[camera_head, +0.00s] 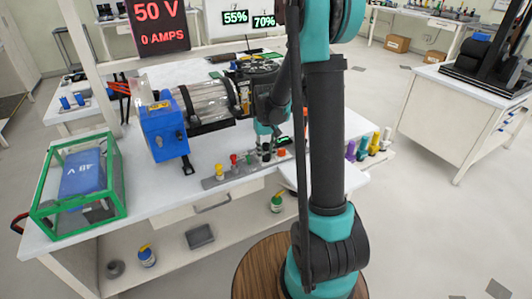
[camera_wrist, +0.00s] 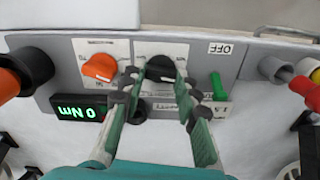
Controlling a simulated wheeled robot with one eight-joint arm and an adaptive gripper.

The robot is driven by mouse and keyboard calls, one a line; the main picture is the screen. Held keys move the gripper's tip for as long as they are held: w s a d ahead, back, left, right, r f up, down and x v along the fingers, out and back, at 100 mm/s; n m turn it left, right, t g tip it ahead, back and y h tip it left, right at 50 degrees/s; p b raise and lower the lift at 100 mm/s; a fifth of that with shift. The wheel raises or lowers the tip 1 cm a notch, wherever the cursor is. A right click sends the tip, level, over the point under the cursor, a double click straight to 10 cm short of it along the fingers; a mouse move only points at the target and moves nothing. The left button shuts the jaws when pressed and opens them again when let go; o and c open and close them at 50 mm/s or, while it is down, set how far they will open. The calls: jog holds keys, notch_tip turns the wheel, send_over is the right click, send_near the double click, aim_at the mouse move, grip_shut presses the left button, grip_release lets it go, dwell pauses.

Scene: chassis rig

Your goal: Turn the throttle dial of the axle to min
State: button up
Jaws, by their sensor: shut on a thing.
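In the wrist view a grey control panel (camera_wrist: 62,75) carries a black dial (camera_wrist: 160,66) on a white label plate, an orange dial (camera_wrist: 99,67) to its left, and a green lever (camera_wrist: 217,86) to its right. The small labels are too blurred to show which is the throttle dial. My gripper (camera_wrist: 158,80) has its fingers on both sides of the black dial, closed on it. A green display below the orange dial reads 0 Nm (camera_wrist: 76,113). In the head view my gripper (camera_head: 267,143) is low at the bench's front, and my arm hides part of the rig.
An OFF plate (camera_wrist: 220,48) sits above the green lever. In the head view a blue motor unit (camera_head: 163,130) and clear cylinder (camera_head: 212,98) stand left, with a green-framed box (camera_head: 80,185) farther left. A screen reads 50 V, 0 AMPS (camera_head: 157,22).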

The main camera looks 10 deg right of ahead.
jog(key=n, duration=0.4)
jog(key=shift+n, duration=1.9)
jog(key=o, duration=1.2)
jog(key=shift+c, duration=0.2)
notch_tip(320, 180, up, 12)
